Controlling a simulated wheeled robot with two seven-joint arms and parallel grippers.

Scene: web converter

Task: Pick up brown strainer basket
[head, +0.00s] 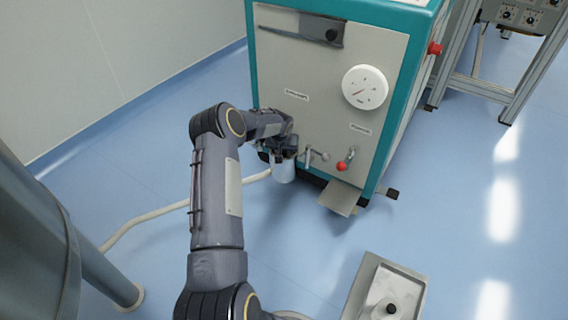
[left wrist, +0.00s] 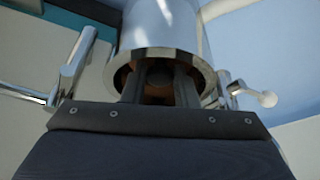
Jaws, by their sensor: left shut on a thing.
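My left gripper (head: 287,150) is at the lower front of the teal and grey machine (head: 310,90). In the left wrist view, its two dark fingers (left wrist: 160,84) reach into the open end of a shiny metal cylinder (left wrist: 165,35). A brown part, which looks like the brown strainer basket (left wrist: 158,89), shows between the fingers inside the cylinder. The gripper is shut on it. Most of the basket is hidden by the cylinder wall and fingers. In the head view the cylinder (head: 283,173) shows just below the gripper, and the basket cannot be seen. My right gripper is not in view.
A lever (head: 318,156) and a red-knobbed valve (head: 343,165) stick out right of the gripper. A metal chute (head: 340,197) juts out below. A pale hose (head: 150,213) runs over the blue floor. A grey box (head: 410,280) stands at the lower right.

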